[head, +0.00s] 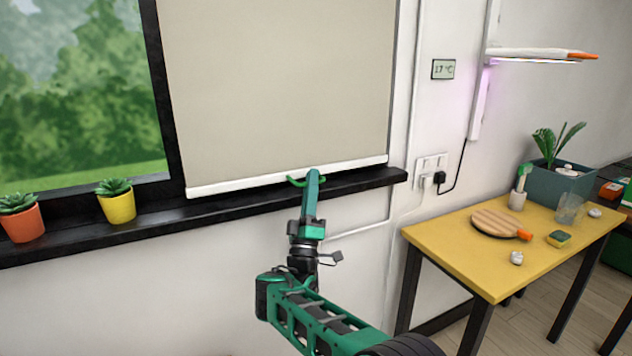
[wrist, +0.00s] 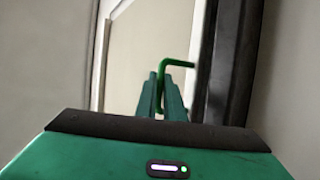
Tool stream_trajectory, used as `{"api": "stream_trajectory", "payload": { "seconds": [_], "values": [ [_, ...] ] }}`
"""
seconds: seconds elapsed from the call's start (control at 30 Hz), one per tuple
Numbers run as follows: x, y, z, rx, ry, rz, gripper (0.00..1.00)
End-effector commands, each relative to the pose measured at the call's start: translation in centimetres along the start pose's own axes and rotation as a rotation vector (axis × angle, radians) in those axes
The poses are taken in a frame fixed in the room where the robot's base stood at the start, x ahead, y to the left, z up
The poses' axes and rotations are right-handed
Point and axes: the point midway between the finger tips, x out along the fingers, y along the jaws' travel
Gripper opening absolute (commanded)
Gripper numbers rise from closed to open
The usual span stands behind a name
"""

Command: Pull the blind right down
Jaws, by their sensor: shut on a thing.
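The beige blind (head: 280,85) covers the right-hand window pane in the head view. Its white bottom bar (head: 240,184) is down at the black window sill, with little or no gap visible beneath it. A green pull handle (head: 294,182) sits at the middle of the bar. My gripper (head: 313,176) is at the handle, in front of the bar. In the wrist view my gripper's fingers (wrist: 169,92) are shut on the green handle (wrist: 178,62), whose bent end sticks out past them. The fingers partly hide the handle in both views.
The black sill (head: 150,220) runs below the blind and holds a yellow pot (head: 118,207) and an orange pot (head: 22,225) at the left. A yellow table (head: 450,240) with several small things stands at the right. Wall sockets (head: 431,172) are right of the window.

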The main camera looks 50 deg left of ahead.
Motion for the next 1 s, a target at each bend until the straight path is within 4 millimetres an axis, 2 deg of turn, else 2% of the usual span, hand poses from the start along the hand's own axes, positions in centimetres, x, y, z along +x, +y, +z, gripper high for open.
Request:
{"api": "stream_trajectory", "payload": {
  "seconds": [0.03, 0.1, 0.13, 0.2, 0.57, 0.67, 1.0],
  "values": [
    [-0.6, -0.7, 0.5, -0.004, -0.006, -0.015, 0.00],
    [-0.6, -0.8, 0.6, -0.005, -0.006, -0.016, 0.00],
    [-0.6, -0.8, 0.6, -0.005, -0.007, -0.017, 0.15],
    [-0.6, -0.7, 0.6, -0.006, -0.006, -0.015, 0.27],
    [-0.6, -0.4, 0.4, -0.003, -0.005, -0.009, 0.27],
    [-1.5, -0.5, 0.4, -0.005, -0.005, -0.009, 0.27],
    [-6.0, -0.7, 0.8, -0.006, -0.007, -0.014, 0.27]
  ]
}}
